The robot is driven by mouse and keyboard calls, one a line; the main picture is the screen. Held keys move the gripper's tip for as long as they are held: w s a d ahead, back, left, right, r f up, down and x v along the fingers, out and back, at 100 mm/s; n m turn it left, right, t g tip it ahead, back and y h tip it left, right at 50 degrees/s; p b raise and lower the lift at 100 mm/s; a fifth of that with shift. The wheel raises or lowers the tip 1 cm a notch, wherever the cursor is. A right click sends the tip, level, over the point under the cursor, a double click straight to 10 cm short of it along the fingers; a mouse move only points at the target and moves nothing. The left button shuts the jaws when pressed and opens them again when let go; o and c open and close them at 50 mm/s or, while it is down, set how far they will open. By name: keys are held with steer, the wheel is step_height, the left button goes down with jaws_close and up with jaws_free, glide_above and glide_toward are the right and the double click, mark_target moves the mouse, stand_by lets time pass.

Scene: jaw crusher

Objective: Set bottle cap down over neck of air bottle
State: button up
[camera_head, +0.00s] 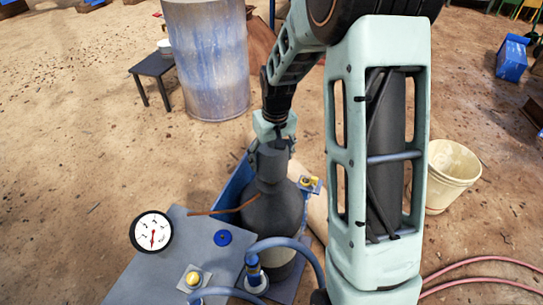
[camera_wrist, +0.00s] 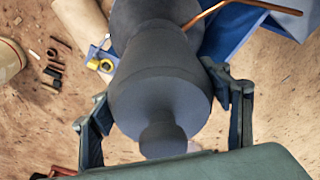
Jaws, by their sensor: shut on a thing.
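The bottle cap (camera_head: 271,161) is a dark grey cup with a round knob on top. In the wrist view, the cap (camera_wrist: 160,92) fills the space between the two fingers. My gripper (camera_wrist: 160,97) is shut on its sides. In the head view, my gripper (camera_head: 273,136) is above the air bottle and partly hides the cap. The air bottle (camera_head: 269,220) is dark grey and upright, with a pale lower band. The cap is in line over its top. The neck is hidden, and I cannot tell whether the cap is fully seated.
A thin copper pipe (camera_head: 222,211) meets the bottle near its shoulder. A grey panel (camera_head: 178,262) with a white gauge (camera_head: 151,231) and blue hoses (camera_head: 285,243) stand close by. A yellow-topped valve (camera_head: 307,183) is right of the bottle. A cream bucket (camera_head: 452,178) stands farther right.

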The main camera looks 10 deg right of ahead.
steer(key=shift+f+b, duration=1.35)
steer(key=shift+f, duration=0.85)
steer(key=o, duration=1.5)
steer(key=r, duration=0.4)
steer(key=s+r, duration=0.1)
steer(key=r, duration=0.7)
steer(key=shift+s+d, duration=0.15)
steer(key=shift+s, duration=0.1)
